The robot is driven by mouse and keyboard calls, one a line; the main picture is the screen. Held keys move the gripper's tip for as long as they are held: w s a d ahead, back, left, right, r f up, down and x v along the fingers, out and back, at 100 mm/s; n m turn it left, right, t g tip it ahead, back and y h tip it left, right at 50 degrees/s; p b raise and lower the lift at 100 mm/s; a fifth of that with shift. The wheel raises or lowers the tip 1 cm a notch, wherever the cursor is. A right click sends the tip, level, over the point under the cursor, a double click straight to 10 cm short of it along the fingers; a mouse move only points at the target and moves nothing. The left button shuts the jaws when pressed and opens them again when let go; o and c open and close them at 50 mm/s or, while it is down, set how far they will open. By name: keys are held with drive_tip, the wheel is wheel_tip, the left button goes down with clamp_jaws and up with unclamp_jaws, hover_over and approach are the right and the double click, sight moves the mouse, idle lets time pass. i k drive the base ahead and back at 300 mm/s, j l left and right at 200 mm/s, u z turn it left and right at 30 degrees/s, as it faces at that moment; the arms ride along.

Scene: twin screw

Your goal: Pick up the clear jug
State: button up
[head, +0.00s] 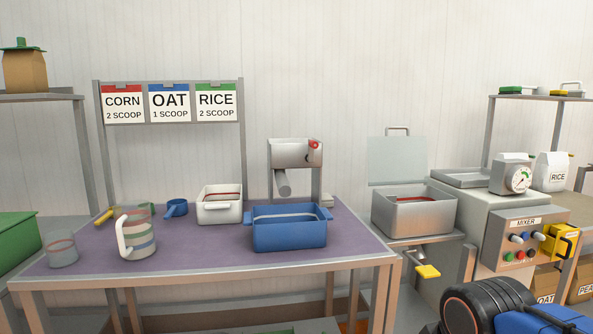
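A clear jug (141,236) with a white handle on its left side stands upright near the left front of the purple-topped table (200,258). Coloured bands run around its body, and the table shows through it. A second clear vessel (62,250), a cup with no handle visible, stands to its left near the table's left edge. My gripper's fingers are not in view. A black and blue part at the bottom right looks like my own arm, far from the jug.
A yellow-handled tool (104,216) and a blue scoop (177,208) lie behind the jug. A white bin (218,206) and blue bin (290,230) stand to its right, by a metal dispenser (290,153). A sign rack (170,103) rises behind. The mixer (520,237) stands right.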

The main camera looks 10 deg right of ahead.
sight(133, 220)
drive_tip(key=i+j, duration=0.15)
drive_tip(key=i+j+u, duration=0.1)
drive_tip(key=i+u, duration=0.15)
drive_tip(key=u, duration=0.15)
drive_tip(key=i+u, duration=0.25)
drive_tip(key=u, duration=0.2)
